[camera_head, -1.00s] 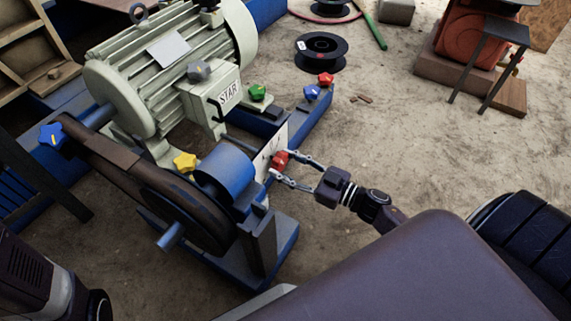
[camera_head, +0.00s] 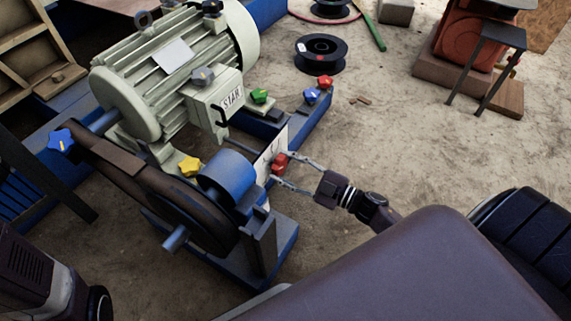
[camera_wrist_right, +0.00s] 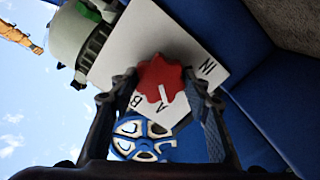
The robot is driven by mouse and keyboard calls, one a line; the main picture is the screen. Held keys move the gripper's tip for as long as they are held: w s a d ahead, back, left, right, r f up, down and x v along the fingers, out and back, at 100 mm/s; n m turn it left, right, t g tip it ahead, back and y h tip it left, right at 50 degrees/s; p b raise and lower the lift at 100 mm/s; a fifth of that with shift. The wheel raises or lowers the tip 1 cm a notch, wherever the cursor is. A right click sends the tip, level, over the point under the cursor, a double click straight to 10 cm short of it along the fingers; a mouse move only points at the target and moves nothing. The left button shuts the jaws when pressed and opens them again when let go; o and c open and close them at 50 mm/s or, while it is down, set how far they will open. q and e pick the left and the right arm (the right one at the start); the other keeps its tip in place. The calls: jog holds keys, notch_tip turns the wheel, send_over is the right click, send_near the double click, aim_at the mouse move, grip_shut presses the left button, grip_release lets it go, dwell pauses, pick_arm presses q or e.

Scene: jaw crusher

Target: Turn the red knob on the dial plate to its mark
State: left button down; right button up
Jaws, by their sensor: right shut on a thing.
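The red knob (camera_head: 279,163) sits on the white dial plate (camera_head: 266,157), beside the blue drum in the head view. In the right wrist view the red knob (camera_wrist_right: 158,78) is star-shaped and near the middle, with a white line on it pointing towards the letter A. The dial plate (camera_wrist_right: 128,58) there shows the letters A, B and IN. My right gripper (camera_head: 283,168) has a finger on each side of the knob and is shut on it. My left gripper is out of view; only part of my left arm shows at bottom left.
A yellow knob (camera_head: 190,167), a green knob (camera_head: 260,96) and a blue knob (camera_head: 311,95) are nearby on the machine. Another red knob (camera_head: 325,82) is at the frame's far end. The motor (camera_head: 165,75) stands behind the drum (camera_head: 227,178).

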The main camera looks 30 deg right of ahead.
jog(key=n, duration=0.3)
jog(key=shift+n+p, duration=0.3)
jog(key=shift+n, duration=0.1)
jog(key=n, duration=0.4)
jog(key=shift+n, duration=0.3)
jog(key=n, duration=0.4)
jog(key=shift+f, duration=0.1)
jog(key=n+b, duration=0.1)
jog(key=n, duration=0.3)
jog(key=shift+n, duration=0.6)
jog(key=o, duration=1.1)
jog(key=shift+s, duration=0.1)
